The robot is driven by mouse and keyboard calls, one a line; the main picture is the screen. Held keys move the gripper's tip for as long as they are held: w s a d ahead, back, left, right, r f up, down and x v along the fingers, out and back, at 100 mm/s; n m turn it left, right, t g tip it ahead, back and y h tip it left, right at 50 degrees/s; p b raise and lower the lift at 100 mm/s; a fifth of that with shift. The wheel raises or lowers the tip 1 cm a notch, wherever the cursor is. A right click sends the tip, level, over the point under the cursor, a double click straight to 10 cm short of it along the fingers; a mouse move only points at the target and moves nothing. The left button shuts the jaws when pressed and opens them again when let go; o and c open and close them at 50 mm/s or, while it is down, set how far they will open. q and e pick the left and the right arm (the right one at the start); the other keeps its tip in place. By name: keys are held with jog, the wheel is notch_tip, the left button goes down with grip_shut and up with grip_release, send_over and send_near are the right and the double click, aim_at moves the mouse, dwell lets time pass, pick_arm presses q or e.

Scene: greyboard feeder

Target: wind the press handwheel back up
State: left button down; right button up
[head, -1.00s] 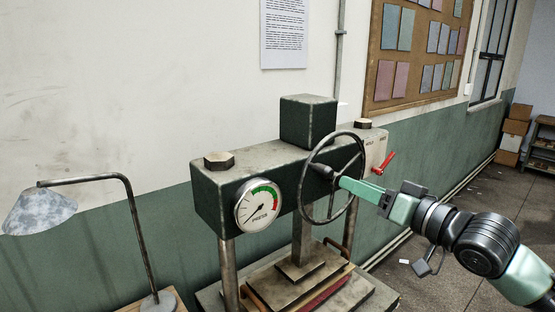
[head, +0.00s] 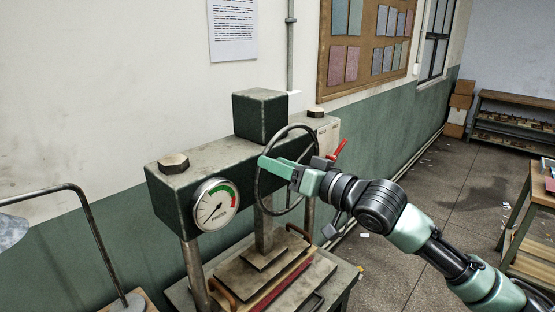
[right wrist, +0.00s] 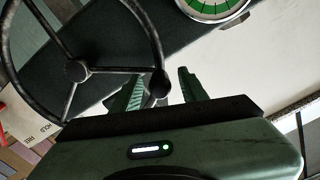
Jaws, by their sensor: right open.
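The press handwheel (head: 258,192) is a dark spoked ring on the front of the dark green press head (head: 215,152). My right gripper (head: 266,164) reaches across the wheel from the right, its green fingertips at the left part of the rim. In the right wrist view the handwheel hub (right wrist: 76,71) and spokes show at left. The open fingers of the gripper (right wrist: 162,88) stand either side of the rim, which passes between them; I cannot tell whether they touch it. In the head view the hub is hidden behind the gripper. My left gripper is not in view.
A pressure gauge (head: 215,205) is left of the wheel, its needle pointing lower left. A red lever (head: 338,148) is just right of it. Below, the press platen (head: 250,262) sits over a reddish stack. A lamp (head: 92,235) stands at left. The floor (head: 440,190) at right is mostly clear.

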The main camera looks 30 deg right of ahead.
jog(key=shift+w+a, duration=0.1)
jog(key=shift+w, duration=0.1)
grip_shut()
dwell(1.3)
